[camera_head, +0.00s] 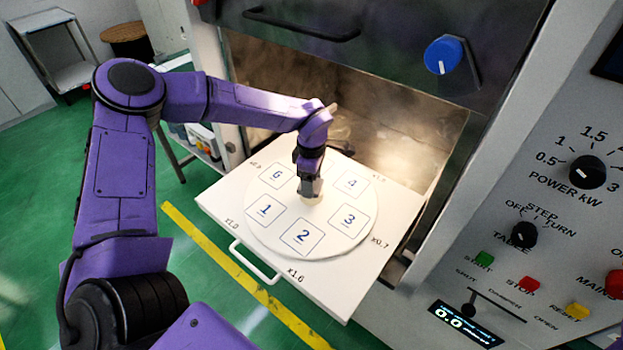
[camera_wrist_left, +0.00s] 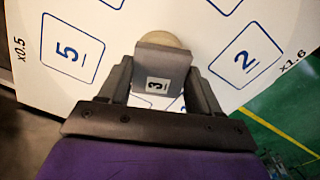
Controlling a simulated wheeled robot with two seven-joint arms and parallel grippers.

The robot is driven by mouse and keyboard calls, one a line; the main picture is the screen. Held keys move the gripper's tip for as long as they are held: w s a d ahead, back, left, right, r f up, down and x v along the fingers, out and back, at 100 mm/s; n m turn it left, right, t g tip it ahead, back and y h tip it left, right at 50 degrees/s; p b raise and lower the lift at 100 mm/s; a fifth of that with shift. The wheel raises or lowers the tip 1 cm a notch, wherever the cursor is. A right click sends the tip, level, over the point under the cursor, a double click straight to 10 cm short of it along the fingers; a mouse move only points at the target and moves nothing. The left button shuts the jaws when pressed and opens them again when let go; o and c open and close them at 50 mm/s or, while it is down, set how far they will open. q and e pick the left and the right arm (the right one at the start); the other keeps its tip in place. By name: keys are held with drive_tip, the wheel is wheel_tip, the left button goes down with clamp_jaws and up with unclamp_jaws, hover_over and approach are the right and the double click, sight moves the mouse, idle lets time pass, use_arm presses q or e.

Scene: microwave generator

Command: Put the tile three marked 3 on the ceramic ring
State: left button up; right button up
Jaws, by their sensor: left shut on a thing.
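My left gripper (camera_head: 309,186) is over the middle of the round white turntable plate (camera_head: 290,248). In the left wrist view it (camera_wrist_left: 160,92) is shut on a grey tile with a white label marked 3 (camera_wrist_left: 176,64). A tan round piece (camera_wrist_left: 163,39), which looks like the ceramic ring, shows partly behind the tile's far edge. The tile covers the rest of it, so I cannot tell whether they touch. In the head view the gripper hides most of this spot. My right gripper is not in view.
Printed numbered squares, such as 2 (camera_head: 302,236) and 3 (camera_head: 349,218), surround the plate's middle. The plate lies on a white pulled-out tray (camera_head: 232,209) with a front handle (camera_head: 255,263). The open oven cavity (camera_head: 380,130) is behind; a control panel (camera_head: 540,230) stands right.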

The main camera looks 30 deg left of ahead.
use_arm(q)
drive_tip(key=shift+f, duration=0.25)
idle(0.4)
drive_tip(key=o, duration=1.4)
wheel_tip(320, 180, up, 7)
drive_tip(key=p, duration=0.6)
drive_tip(key=shift+r+p, duration=0.1)
drive_tip(key=shift+p, duration=0.25)
